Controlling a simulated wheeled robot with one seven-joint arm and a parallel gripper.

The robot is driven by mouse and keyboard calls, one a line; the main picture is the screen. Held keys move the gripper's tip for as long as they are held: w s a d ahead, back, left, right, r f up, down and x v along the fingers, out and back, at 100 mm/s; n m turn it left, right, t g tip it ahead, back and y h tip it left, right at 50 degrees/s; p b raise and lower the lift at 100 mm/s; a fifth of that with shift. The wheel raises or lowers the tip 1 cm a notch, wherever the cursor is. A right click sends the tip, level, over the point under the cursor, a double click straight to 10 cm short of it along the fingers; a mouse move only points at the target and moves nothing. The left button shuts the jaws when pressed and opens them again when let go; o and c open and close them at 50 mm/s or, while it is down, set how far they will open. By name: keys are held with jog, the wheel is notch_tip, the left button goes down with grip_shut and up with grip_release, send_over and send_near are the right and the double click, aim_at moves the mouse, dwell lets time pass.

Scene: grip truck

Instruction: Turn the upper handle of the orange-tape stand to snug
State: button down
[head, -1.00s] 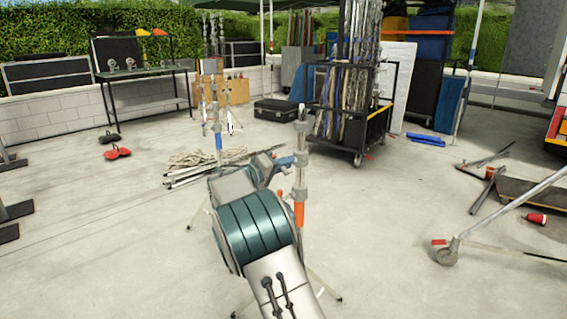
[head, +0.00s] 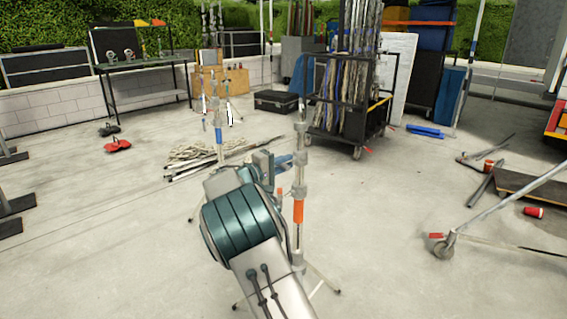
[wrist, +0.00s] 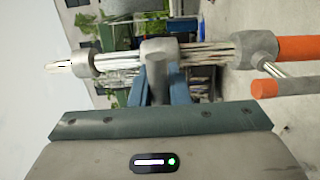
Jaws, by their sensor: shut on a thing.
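The orange-tape stand is upright in front of me, its orange tape band (head: 298,211) below the grey collars. In the wrist view the stand lies sideways across the picture, with the orange tape (wrist: 290,50) at the right. The upper handle (wrist: 157,72) is a grey bar reaching from the middle collar (wrist: 160,48) toward my gripper. My gripper (wrist: 158,92) has its blue fingers on both sides of this handle and is shut on it. In the head view my gripper (head: 284,160) is beside the upper part of the stand, and my arm hides the handle.
A second stand with blue tape (head: 219,135) stands behind to the left, near coiled rope (head: 195,151) on the floor. A wheeled pole cart (head: 350,100) is at the back. Clear concrete surrounds the stand.

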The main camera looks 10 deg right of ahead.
jog(key=shift+f, duration=0.1)
jog(key=c, duration=1.4)
grip_release()
jog(key=shift+s+a, duration=0.1)
jog(key=p+v, duration=0.1)
jog(key=v, duration=1.2)
jog(key=shift+s+a, duration=0.1)
jog(key=shift+a, duration=0.15)
